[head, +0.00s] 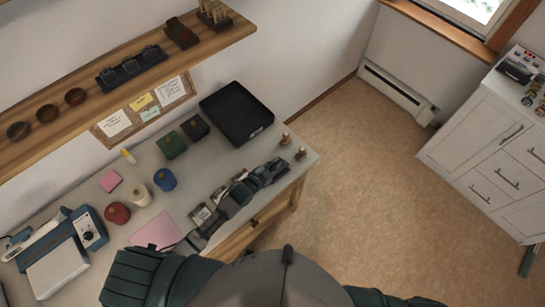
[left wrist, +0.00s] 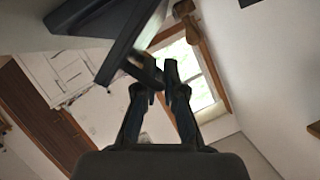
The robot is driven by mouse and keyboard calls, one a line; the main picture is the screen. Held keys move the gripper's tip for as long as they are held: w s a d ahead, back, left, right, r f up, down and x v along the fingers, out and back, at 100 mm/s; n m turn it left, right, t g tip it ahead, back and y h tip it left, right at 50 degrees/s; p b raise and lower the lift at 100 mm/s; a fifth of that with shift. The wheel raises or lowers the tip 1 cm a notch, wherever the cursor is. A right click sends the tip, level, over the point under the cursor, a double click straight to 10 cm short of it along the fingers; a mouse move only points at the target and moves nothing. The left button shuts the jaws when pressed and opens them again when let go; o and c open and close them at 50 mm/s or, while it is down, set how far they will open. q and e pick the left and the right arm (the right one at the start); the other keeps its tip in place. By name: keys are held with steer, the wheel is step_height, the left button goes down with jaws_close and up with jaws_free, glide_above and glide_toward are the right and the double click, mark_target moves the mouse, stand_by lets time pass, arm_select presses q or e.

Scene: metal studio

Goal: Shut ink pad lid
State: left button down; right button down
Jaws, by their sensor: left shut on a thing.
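My left gripper (head: 277,167) is low over the front edge of the desk in the head view, pointing up and right. In the left wrist view its two fingers (left wrist: 161,78) are close together and shut on the edge of a dark, tilted flat piece (left wrist: 122,48), which looks like the ink pad lid. The ink pad's base cannot be made out clearly, and my arm covers much of that spot in the head view. A green box (head: 171,145) and a black box (head: 195,127) stand farther back. My right gripper is out of view.
A black tray (head: 264,131) lies behind my left gripper, and two small stamps (head: 300,153) stand at the desk's right end. Small grey-and-white pieces (head: 200,215) lie beside my arm. A pink sheet (head: 155,232) lies at the front. A wooden shelf (head: 105,103) overhangs the back.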

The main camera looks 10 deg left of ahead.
mark_target(279, 171)
arm_select(q)
steer(key=shift+s+d+f+m+t, duration=0.3)
steer(key=shift+s+d+f+m, duration=0.15)
steer(key=shift+m, duration=0.15)
steer(key=shift+s+d+f+m+t+y+b, duration=0.25)
steer(key=shift+f+m+t+y+b, duration=0.15)
steer(key=shift+m+b, duration=0.2)
steer(key=shift+s+d+f+m+t+y+b, duration=0.15)
steer(key=shift+d+f+m+t+y+b, duration=0.15)
steer(key=shift+m+b, duration=0.25)
steer(key=shift+f, duration=0.15)
steer(key=c, duration=1.6)
jaws_free()
steer(key=shift+s, duration=0.1)
steer(key=shift+o, duration=0.2)
steer(key=shift+s+a, duration=0.15)
steer(key=v, duration=1.2)
